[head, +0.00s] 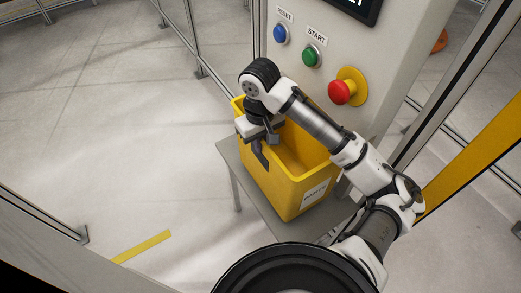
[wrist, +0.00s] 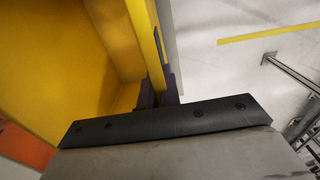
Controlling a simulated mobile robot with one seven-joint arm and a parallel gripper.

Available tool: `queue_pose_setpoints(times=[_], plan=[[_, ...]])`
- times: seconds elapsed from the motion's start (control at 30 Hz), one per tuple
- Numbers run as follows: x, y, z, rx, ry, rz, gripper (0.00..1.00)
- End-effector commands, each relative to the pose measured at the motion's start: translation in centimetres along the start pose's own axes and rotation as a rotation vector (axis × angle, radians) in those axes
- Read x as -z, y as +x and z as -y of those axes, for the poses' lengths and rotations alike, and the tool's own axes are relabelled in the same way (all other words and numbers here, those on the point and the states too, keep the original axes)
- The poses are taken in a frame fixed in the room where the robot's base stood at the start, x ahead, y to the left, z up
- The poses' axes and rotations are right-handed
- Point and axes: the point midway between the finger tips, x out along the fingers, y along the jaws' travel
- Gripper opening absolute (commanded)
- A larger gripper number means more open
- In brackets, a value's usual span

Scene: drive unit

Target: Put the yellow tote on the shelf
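The yellow tote (head: 276,187) is an open, empty-looking bin with a white "PARTS" label. It stands upright on a small grey table (head: 226,155) in front of the control panel. My gripper (head: 262,150) is at the tote's left wall, pointing down. In the wrist view, the dark fingers of my gripper (wrist: 158,92) sit close on both sides of the wall of the tote (wrist: 112,40) and appear shut on it. The fingertips are partly hidden by the gripper body. I cannot make out a separate shelf.
The grey control panel (head: 368,45) has a blue button (head: 280,33), a green button (head: 311,56) and a red stop button (head: 341,92), close behind the tote. Fence panels and posts surround the area. Open floor (head: 110,150) lies to the left.

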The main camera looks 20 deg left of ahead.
Motion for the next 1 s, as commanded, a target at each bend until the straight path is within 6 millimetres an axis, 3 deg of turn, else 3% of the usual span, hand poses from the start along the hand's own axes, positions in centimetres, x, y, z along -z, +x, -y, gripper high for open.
queue_pose_setpoints(times=[0.23, 0.7, 0.9, 1.0], plan=[[0.0, 2.4, 0.0, -0.002, 0.000, -0.002, 0.00], [0.0, 2.7, 0.1, -0.001, 0.000, -0.001, 0.00], [0.0, 2.7, 0.1, 0.000, 0.000, 0.000, 0.26], [0.0, 2.7, 0.1, 0.000, 0.000, 0.000, 0.26]])
